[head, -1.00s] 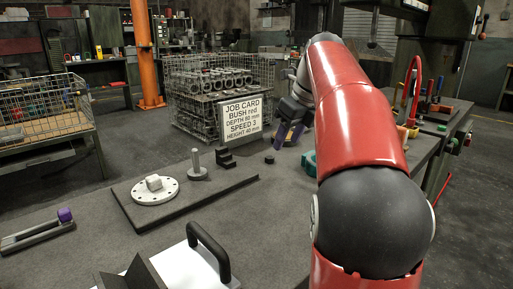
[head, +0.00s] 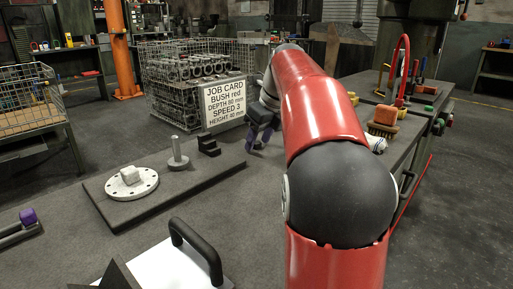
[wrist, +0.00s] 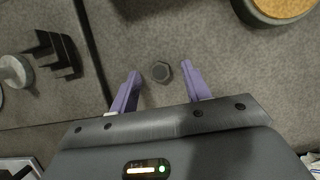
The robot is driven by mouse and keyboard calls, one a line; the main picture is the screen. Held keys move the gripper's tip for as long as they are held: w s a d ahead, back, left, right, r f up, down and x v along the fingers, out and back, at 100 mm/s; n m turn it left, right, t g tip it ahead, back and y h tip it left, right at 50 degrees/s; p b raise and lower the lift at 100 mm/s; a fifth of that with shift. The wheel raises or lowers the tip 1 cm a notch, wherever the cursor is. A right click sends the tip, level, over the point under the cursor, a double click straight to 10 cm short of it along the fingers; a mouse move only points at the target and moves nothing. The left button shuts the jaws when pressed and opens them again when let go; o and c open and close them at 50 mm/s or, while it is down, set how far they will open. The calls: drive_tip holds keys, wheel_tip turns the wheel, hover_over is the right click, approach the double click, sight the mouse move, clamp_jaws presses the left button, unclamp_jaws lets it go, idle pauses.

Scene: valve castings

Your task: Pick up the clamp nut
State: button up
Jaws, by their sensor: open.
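The clamp nut is a small dark hexagonal nut (wrist: 160,72) lying on the grey table top in the wrist view. My gripper (wrist: 160,78) is open, with one purple finger on each side of the nut in that picture. No contact shows, and how high the fingers are above the nut is hard to tell. In the head view my gripper (head: 259,139) is low over the table, right of the black step block (head: 208,146). The nut cannot be made out in the head view.
A plate with a round flange (head: 131,184) and an upright stud (head: 178,155) lies left of my gripper. The job card (head: 223,101) stands before a wire basket (head: 160,85) of castings. A round tan-topped object (wrist: 275,10) is close at the right in the wrist view.

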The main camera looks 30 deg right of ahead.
clamp_jaws()
drive_tip(key=shift+r, duration=0.15)
